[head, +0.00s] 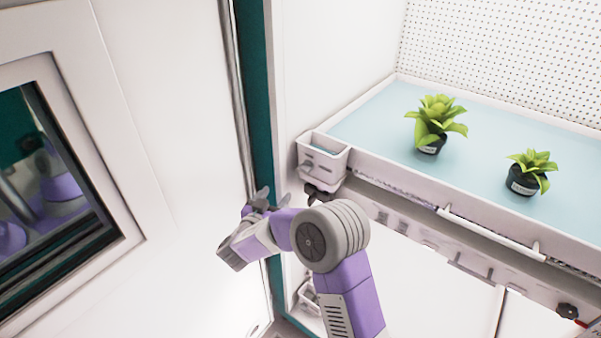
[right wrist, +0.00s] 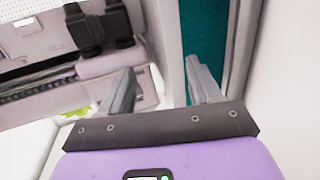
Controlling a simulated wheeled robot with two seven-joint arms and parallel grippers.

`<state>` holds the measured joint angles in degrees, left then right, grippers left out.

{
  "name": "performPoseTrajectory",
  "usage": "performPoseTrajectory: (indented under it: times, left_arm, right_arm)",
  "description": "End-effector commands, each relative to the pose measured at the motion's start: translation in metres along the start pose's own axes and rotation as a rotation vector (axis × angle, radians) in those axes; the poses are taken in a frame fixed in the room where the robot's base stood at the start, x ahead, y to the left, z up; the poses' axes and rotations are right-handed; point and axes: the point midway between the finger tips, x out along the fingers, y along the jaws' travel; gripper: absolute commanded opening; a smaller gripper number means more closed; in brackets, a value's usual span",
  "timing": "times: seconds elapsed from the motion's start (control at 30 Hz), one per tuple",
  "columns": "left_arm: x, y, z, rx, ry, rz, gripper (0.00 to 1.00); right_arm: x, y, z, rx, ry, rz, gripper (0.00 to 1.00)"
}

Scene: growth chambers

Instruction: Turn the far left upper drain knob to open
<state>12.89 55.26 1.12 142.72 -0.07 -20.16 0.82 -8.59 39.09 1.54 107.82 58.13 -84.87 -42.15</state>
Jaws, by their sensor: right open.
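The far left upper drain knob (head: 318,192) is small and dark, under the white drain box (head: 325,160) at the left front corner of the upper tray. My right gripper (head: 268,199) is to the left of the knob, apart from it, in front of the teal door frame. In the right wrist view, my right gripper (right wrist: 160,78) has its two grey fingers spread with nothing between them. A dark knob-like part (right wrist: 97,27) shows there above and left of the fingers. I cannot tell the knob's exact turn. My left gripper is not in view.
The upper tray (head: 375,128) holds two potted plants, one left (head: 436,122) and one right (head: 528,172). Another dark knob (head: 567,311) is at the lower right. An open-looking white door with a window (head: 60,190) fills the left. A teal frame post (head: 258,100) stands beside my gripper.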

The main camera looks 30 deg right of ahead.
Motion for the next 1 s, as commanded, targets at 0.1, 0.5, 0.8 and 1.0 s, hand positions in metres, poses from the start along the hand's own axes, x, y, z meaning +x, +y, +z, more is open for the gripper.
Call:
performPoseTrajectory:
  times: [0.1, 0.5, 0.8, 1.0]
  left_arm:
    - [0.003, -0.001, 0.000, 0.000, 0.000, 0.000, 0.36]
    - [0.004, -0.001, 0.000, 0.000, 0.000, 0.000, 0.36]
    - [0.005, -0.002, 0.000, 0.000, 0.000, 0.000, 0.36]
    - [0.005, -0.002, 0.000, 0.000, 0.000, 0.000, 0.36]
  right_arm:
    - [-0.007, 0.020, -0.045, 0.022, 0.058, 0.174, 0.63]
    - [0.019, 0.047, -0.070, 0.023, 0.071, 0.295, 0.63]
    - [0.054, 0.057, -0.072, 0.022, 0.071, 0.290, 0.63]
    - [0.058, 0.057, -0.072, 0.022, 0.071, 0.287, 0.63]
